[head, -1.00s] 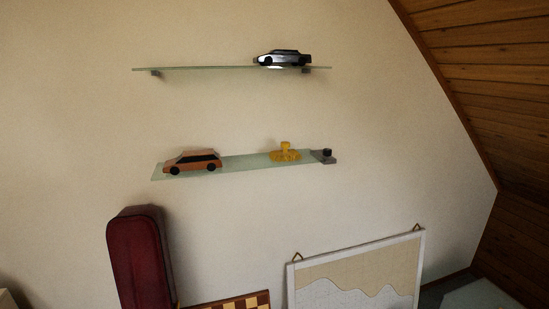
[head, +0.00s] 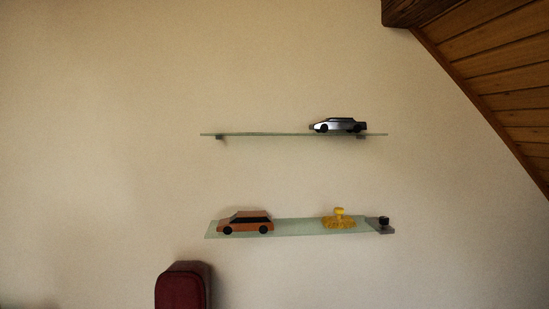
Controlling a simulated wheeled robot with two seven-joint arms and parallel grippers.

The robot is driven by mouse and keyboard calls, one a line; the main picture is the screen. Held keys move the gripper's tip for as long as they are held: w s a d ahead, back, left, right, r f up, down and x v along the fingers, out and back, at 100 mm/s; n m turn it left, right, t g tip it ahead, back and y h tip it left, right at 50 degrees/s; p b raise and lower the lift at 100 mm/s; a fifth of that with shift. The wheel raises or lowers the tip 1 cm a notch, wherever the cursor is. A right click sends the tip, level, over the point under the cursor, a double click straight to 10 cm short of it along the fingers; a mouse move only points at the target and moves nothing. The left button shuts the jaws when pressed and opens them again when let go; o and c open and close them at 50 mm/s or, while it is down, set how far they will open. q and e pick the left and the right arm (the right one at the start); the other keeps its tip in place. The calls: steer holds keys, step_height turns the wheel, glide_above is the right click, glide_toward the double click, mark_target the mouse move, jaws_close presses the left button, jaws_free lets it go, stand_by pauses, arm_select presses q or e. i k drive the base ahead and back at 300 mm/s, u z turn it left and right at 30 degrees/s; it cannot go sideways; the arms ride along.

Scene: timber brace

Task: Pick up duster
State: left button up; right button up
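A yellow object with a knob handle and a fringed base (head: 339,222), which looks like the duster, sits on the right part of the lower glass shelf (head: 300,229) in the head view. It stands upright, handle up. Neither of my grippers shows in the head view.
An orange toy car (head: 246,223) stands at the left on the lower shelf. A small dark item (head: 384,225) is at its right end. A silver toy car (head: 339,125) stands on the upper glass shelf (head: 260,134). A dark red case (head: 183,287) is below; sloped wooden ceiling (head: 500,80) at right.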

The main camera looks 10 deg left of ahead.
mark_target(339, 221)
steer(key=u, duration=1.55)
steer(key=i, duration=0.75)
steer(key=z, duration=0.15)
